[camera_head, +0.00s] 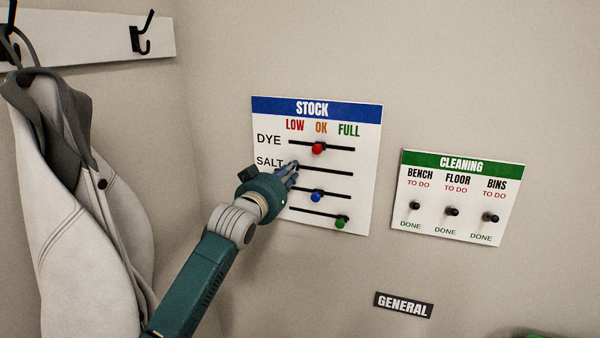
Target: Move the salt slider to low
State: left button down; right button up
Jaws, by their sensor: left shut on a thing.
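The STOCK board (365,120) hangs on the wall with columns LOW, OK and FULL. The salt slot (330,171) is its second row, and no knob shows along its bare middle and right part. My left gripper (293,168) is at the left end of this slot, below the LOW heading, with its fingers shut on the salt slider knob. The fingers hide the knob. My left arm comes up from below and covers the lower left of the board. My right gripper is not in view.
The red dye knob (317,149) sits near OK, just above. The blue knob (316,197) and green knob (341,222) are on the lower slots. A CLEANING board (480,230) is to the right. A pale coat (75,220) hangs left of my arm.

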pick_arm(q)
jog(key=shift+a+r, duration=0.2)
jog(key=shift+r, duration=0.2)
jog(key=c, duration=2)
grip_release()
jog(key=shift+r, duration=0.1)
jog(key=o, duration=0.4)
jog(key=shift+o, duration=0.2)
jog(key=v, duration=1.2)
jog(key=shift+f, duration=0.2)
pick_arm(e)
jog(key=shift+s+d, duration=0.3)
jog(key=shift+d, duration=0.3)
pick_arm(q)
jog(key=shift+a, duration=0.15)
